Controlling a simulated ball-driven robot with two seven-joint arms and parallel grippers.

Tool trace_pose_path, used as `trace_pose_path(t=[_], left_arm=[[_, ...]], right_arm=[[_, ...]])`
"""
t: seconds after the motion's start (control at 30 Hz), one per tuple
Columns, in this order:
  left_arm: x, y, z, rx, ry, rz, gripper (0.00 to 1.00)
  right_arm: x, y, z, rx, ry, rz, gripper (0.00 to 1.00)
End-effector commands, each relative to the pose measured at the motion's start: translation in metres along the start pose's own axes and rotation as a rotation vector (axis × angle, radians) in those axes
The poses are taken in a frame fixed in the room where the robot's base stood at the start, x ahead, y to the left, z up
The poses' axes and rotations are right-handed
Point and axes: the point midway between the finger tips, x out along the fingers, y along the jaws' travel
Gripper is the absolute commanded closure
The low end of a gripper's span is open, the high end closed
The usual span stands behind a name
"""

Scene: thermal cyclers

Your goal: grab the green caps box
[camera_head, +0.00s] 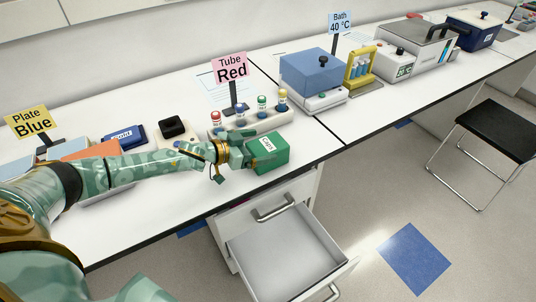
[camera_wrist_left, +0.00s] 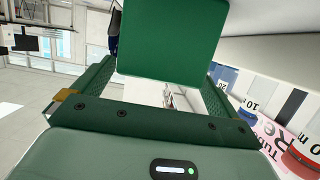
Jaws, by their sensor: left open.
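The green caps box (camera_head: 270,153), with a white label, sits on the white bench near its front edge, above an open drawer. My left gripper (camera_head: 245,151) reaches it from the left in the head view, its fingers at the box's left side. In the left wrist view the box (camera_wrist_left: 170,40) fills the top middle, just past or between the tips of the two spread fingers (camera_wrist_left: 162,72). The gripper is open. Whether a finger touches the box cannot be told. My right gripper is not in view.
A rack (camera_head: 262,124) with several coloured-cap tubes stands just behind the box, by the pink Tube Red sign (camera_head: 230,68). The open drawer (camera_head: 285,250) juts out below. Bench right of the box is clear.

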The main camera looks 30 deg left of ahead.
Motion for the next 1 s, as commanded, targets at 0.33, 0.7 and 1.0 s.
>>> trace_pose_path(t=[0.33,0.7,1.0], left_arm=[[0.034,0.003,0.001,0.0,-0.001,0.0,0.02],[0.033,0.003,0.0,0.0,0.0,0.001,0.56],[0.029,0.003,-0.012,0.002,0.003,0.001,0.55]], right_arm=[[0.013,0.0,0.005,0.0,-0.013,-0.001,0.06],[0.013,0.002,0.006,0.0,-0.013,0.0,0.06],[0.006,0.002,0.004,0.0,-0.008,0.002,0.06]])
